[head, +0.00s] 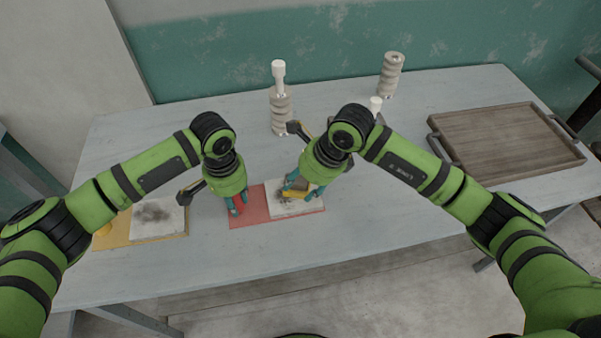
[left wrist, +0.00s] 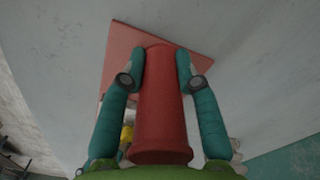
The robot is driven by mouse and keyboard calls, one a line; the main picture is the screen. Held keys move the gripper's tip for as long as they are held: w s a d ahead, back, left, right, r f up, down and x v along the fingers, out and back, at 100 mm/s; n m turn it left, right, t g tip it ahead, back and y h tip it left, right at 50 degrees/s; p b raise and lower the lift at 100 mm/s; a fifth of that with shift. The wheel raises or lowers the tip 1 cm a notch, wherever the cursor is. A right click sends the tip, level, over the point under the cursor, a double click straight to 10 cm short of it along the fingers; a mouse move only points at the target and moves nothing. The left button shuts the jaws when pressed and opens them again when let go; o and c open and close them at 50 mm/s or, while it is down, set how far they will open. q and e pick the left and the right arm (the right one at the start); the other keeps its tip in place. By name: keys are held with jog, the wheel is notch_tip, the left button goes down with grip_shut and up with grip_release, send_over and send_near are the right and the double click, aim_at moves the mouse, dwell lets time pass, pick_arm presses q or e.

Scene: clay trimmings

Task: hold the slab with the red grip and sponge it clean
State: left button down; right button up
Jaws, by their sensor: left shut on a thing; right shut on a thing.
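A red board (head: 255,217) lies on the table with a pale slab (head: 310,206) on its right part. The slab has dark smudges on its near left area. A red grip (head: 238,204) stands up at the board's left end. My left gripper (head: 237,208) is shut on the red grip, which shows between its fingers in the left wrist view (left wrist: 162,100). My right gripper (head: 297,188) is shut on a yellow and brown sponge (head: 295,194), low over the slab. I cannot tell whether the sponge touches the slab; part of both is hidden by the fingers.
A second slab (head: 158,214) with a dark smudge lies on a yellow board (head: 115,237) at the left. Ridged pale bottles (head: 281,112) (head: 391,76) stand at the back. A wooden tray (head: 508,140) is at the right. The table front (head: 370,235) is clear.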

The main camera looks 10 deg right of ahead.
jog(key=shift+s+d+f, duration=0.1)
jog(key=shift+s+d, duration=0.1)
jog(key=shift+s, duration=1.2)
jog(key=shift+s+d, duration=0.15)
jog(key=shift+s, duration=1.2)
jog(key=shift+a, duration=0.9)
jog(key=shift+w+a, duration=0.35)
jog(key=shift+w, duration=1.5)
jog(key=shift+w+a, duration=0.2)
jog(key=shift+w, duration=1.4)
jog(key=shift+w+a, duration=0.15)
jog(key=shift+w, duration=1.5)
jog(key=shift+s+a, duration=0.25)
jog(key=shift+a, duration=0.6)
jog(key=shift+s+a, duration=0.15)
jog(key=shift+s, duration=0.4)
jog(key=shift+s+d, duration=0.2)
jog(key=shift+s, duration=1.2)
jog(key=shift+s+d, duration=0.15)
jog(key=shift+s, duration=1.2)
jog(key=shift+s+d, duration=0.2)
jog(key=shift+s, duration=1.2)
jog(key=r, duration=0.2)
jog(key=shift+s+r, duration=0.25)
jog(key=shift+r, duration=2.9)
